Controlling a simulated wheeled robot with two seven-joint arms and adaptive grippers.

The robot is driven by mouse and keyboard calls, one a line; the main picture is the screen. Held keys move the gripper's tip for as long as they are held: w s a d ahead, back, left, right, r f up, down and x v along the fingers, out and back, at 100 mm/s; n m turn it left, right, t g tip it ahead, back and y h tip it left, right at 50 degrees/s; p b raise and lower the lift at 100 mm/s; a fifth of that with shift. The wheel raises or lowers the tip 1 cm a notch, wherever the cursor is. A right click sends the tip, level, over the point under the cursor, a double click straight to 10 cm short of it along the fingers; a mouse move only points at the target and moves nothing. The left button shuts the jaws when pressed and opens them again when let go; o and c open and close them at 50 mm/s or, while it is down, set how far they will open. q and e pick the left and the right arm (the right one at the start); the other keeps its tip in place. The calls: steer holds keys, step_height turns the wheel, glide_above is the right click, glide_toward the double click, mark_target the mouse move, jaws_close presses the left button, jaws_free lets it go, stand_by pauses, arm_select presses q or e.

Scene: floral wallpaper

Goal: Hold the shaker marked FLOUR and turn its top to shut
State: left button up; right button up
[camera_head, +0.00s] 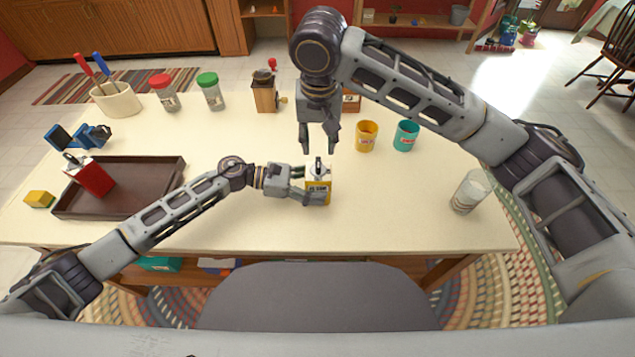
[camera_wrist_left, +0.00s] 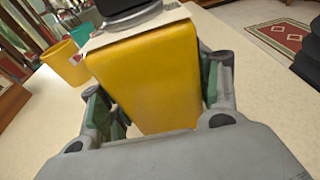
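A yellow shaker (camera_head: 319,186) with a pale top and dark lettering, too small to read surely, stands upright near the table's front middle. My left gripper (camera_head: 314,188) comes from the left, its fingers on either side of the body. In the left wrist view the shaker's yellow side (camera_wrist_left: 150,80) fills the space between the green-padded fingers. Its pale top (camera_wrist_left: 135,30) shows there with a dark part above. My right gripper (camera_head: 318,147) points down just above the top's small dark knob (camera_head: 318,163). Its fingers are apart, with nothing between them.
A red shaker (camera_head: 91,178) stands on a brown tray (camera_head: 150,172) at left. A yellow mug (camera_head: 366,136), a teal mug (camera_head: 405,136) and a glass (camera_head: 470,191) stand to the right. A wooden grinder (camera_head: 265,97) stands behind.

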arm_select(q)
steer(key=o, duration=0.4)
steer(key=shift+a, duration=0.1)
steer(key=shift+w+a+r, duration=0.1)
steer(key=shift+a+r, duration=0.3)
steer(key=shift+a, duration=1.55)
steer(key=shift+s+a+r, duration=0.1)
steer(key=shift+a+r, duration=0.3)
steer(key=shift+a, duration=1.5)
steer(key=shift+w+a+r, duration=0.1)
steer(key=shift+a+r, duration=0.3)
steer(key=shift+a, duration=1.55)
